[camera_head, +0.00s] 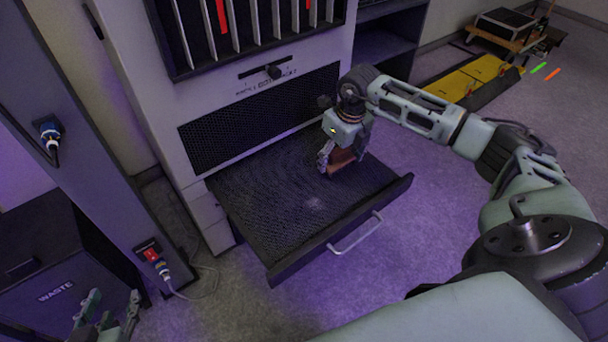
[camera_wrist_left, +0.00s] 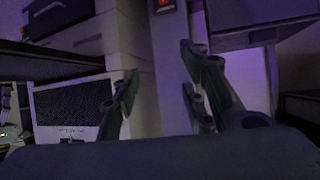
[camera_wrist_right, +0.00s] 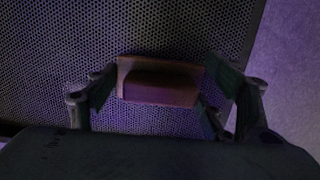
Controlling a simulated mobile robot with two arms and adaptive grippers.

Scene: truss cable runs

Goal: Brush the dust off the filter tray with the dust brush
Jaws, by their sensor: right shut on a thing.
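The filter tray (camera_head: 270,200) is a dark mesh drawer pulled out of the cabinet, with a light handle (camera_head: 354,233) on its front. A pale dust patch (camera_head: 314,204) lies on the mesh near its middle. The dust brush (camera_head: 342,160) is a brown block in my right gripper (camera_head: 330,158), over the right part of the tray. In the right wrist view the brush (camera_wrist_right: 160,82) sits between the fingers, above the mesh (camera_wrist_right: 50,50); its bristles are hidden. My left gripper (camera_head: 105,318) is open and empty at lower left, also in the left wrist view (camera_wrist_left: 160,85).
The cabinet (camera_head: 130,60) stands behind the tray, with a mesh panel (camera_head: 250,120) above it. A dark WASTE bin (camera_head: 60,270) and a post with a red switch (camera_head: 149,254) are at left. Floor (camera_head: 400,290) is clear in front of the tray.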

